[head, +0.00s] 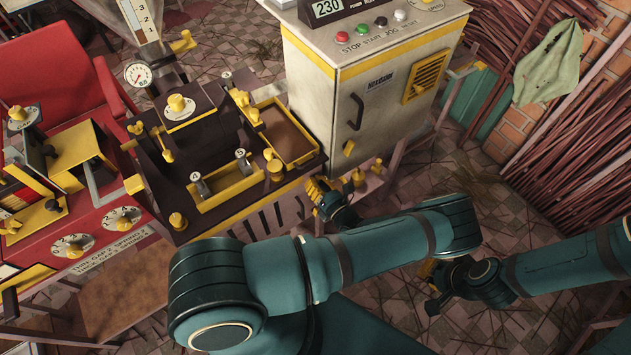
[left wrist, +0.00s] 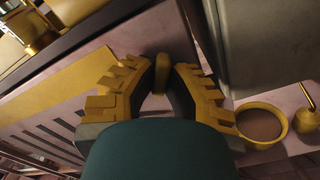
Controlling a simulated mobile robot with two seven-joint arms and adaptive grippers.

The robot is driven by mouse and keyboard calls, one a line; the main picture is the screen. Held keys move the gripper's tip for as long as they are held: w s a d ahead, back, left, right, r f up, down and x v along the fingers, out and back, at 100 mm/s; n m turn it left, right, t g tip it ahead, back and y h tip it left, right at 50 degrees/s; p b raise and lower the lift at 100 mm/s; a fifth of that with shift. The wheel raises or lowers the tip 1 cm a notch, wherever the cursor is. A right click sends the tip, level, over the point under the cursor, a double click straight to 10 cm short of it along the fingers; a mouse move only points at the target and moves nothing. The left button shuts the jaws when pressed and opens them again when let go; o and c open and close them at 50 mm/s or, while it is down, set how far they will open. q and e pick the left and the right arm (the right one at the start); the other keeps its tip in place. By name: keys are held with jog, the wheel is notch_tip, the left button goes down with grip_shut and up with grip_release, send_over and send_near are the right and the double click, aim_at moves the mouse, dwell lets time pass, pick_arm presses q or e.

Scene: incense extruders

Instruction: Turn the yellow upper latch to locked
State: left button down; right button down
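My left gripper (head: 322,192) reaches the right front edge of the dark press, below the grey cabinet. In the left wrist view its two yellow-padded fingers (left wrist: 161,78) stand on either side of a small upright yellow latch-like piece (left wrist: 161,72). The fingertips are very close to it; whether both touch it is unclear. I cannot tell from the views whether this is the upper latch. In the head view the gripper hides this spot. My right gripper (head: 432,285) hangs over the floor at lower right, partly dark, its fingers unclear.
The grey cabinet (head: 350,95) with a yellow latch plate (head: 348,147) rises just behind the left gripper. A yellow-rimmed cup (left wrist: 262,124) stands to the right in the left wrist view. A yellow-rimmed tray (head: 289,136) sits on the press.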

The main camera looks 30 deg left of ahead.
pick_arm(q)
jog(key=shift+m, duration=0.4)
jog(key=m, duration=0.4)
jog(key=shift+s+m+b, duration=0.1)
jog(key=shift+m+b, duration=0.2)
jog(key=shift+b, duration=0.05)
jog(key=m, duration=0.5)
jog(key=shift+a+r+m+b, duration=0.1)
jog(key=shift+r+m+b, duration=0.05)
jog(key=shift+m+b, duration=0.15)
dwell(0.4)
jog(key=c, duration=1.3)
grip_release()
